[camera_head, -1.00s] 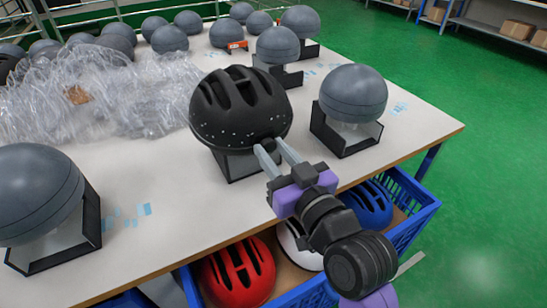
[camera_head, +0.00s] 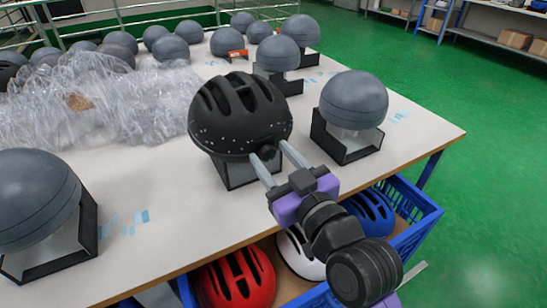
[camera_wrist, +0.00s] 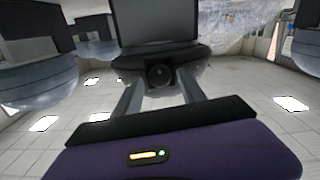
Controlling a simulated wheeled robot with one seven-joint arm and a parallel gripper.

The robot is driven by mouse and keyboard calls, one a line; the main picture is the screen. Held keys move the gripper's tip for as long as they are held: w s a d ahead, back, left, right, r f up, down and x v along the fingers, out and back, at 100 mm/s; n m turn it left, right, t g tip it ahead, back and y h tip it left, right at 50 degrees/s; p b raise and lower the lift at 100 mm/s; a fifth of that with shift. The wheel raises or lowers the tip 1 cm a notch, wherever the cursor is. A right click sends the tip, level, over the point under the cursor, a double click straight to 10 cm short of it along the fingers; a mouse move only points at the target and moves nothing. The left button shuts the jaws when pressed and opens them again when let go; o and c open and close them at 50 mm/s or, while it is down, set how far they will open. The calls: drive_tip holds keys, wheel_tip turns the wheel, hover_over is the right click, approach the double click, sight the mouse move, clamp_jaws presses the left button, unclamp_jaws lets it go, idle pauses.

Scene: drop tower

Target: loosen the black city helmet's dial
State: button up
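The black city helmet (camera_head: 240,112) sits on a stand near the table's front edge. Its dark round dial (camera_head: 267,153) is low on the side facing my arm. In the wrist view the dial (camera_wrist: 160,75) shows between my two grey fingers. My gripper (camera_head: 270,151) is open, with one finger on each side of the dial and a visible gap to it. I cannot tell exactly how far the fingertips reach past the dial.
Grey headforms on black stands stand to the right (camera_head: 354,100), left (camera_head: 35,205) and behind. Clear plastic bags (camera_head: 110,100) lie at the left. A blue crate (camera_head: 425,218) below the table edge holds red, white and blue helmets.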

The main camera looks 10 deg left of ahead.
idle(0.3)
drive_tip(key=v, duration=0.7)
drive_tip(key=shift+s+d, duration=0.25)
drive_tip(key=shift+s, duration=0.1)
